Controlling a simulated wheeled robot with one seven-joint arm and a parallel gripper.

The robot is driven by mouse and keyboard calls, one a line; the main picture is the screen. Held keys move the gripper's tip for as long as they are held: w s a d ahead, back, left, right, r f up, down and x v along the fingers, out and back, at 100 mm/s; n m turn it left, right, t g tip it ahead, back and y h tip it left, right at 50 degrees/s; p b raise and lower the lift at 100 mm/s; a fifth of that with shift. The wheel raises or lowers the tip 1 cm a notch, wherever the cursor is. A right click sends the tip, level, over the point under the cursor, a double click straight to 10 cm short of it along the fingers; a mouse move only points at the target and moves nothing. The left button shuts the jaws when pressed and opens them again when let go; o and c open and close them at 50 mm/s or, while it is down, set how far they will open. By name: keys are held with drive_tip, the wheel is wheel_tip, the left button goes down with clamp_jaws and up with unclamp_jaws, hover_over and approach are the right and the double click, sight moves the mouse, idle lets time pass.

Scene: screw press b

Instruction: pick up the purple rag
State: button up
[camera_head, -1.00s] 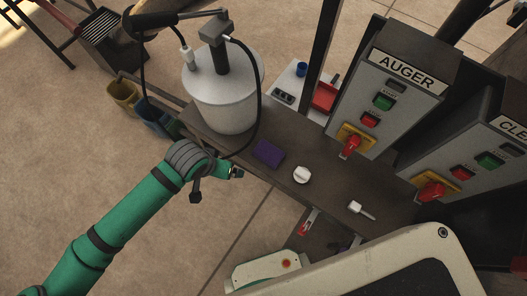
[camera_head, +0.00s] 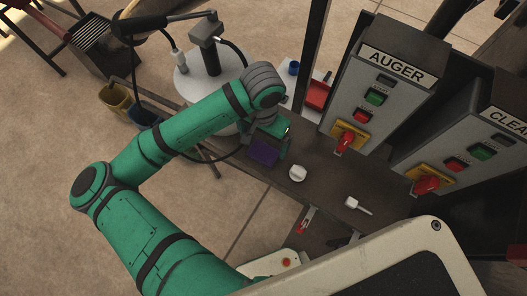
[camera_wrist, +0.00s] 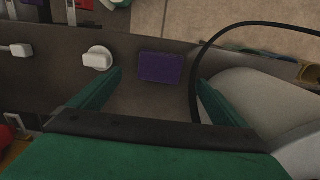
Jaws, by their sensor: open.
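The purple rag (camera_head: 264,152) lies flat on the dark bench top (camera_head: 322,180), just below my gripper (camera_head: 268,138) in the head view. My gripper hides part of its upper edge there. In the wrist view the whole rag (camera_wrist: 161,67) shows as a purple rectangle. It lies ahead of my gripper (camera_wrist: 158,92), in line with the gap between the two green fingers. The fingers are spread wide with nothing between them. I cannot tell how high they are above the bench.
A white round knob (camera_head: 298,173) lies right of the rag, and a white-handled piece (camera_head: 357,205) farther right. A white canister (camera_head: 200,82) stands left, with a black cable (camera_wrist: 203,60) curving near the rag. The AUGER control box (camera_head: 383,88) stands at the back right.

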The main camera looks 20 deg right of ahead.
sight(263, 152)
drive_tip(key=shift+w+d+f, duration=0.1)
drive_tip(key=shift+w+f, duration=0.05)
drive_tip(key=shift+f, duration=1.95)
drive_tip(key=shift+w+d+f, duration=0.1)
drive_tip(key=shift+f, duration=1.95)
drive_tip(key=c, duration=1.1)
